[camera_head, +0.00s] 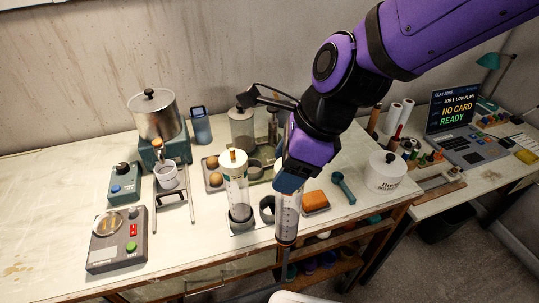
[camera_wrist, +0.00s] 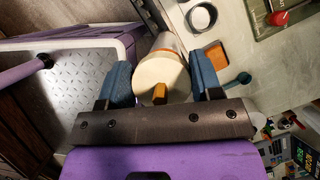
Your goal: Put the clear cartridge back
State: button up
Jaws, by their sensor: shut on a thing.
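My gripper (camera_head: 289,182) is shut on a clear cartridge (camera_head: 287,222), which hangs upright at the front edge of the table. In the wrist view its cream cap with a yellow-orange knob (camera_wrist: 160,72) sits between the two blue finger pads. A second clear cartridge (camera_head: 235,190) with an orange knob stands upright in a grey round holder (camera_head: 240,217) to the left. An empty-looking dark ring holder (camera_head: 267,209) is between them, partly hidden by the held cartridge. A round holder also shows in the wrist view (camera_wrist: 201,17).
An orange block (camera_head: 315,201), a teal scoop (camera_head: 343,187) and a white tub (camera_head: 384,172) lie to the right. Behind are a tray with balls (camera_head: 213,163) and a clear canister (camera_head: 241,128). A scale (camera_head: 117,239) and metal pot (camera_head: 153,115) are left.

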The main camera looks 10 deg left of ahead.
jog(key=w+a, duration=0.5)
jog(key=w, duration=0.3)
jog(key=shift+w+f, duration=0.25)
jog(key=shift+f, duration=0.2)
jog(key=f, duration=0.3)
jog(key=shift+s+d+f, duration=0.2)
jog(key=shift+f, duration=0.2)
grip_shut()
jog(key=o, duration=1.1)
grip_release()
jog(key=shift+c, duration=0.2)
jog(key=o, duration=0.4)
jog(key=shift+w, duration=0.15)
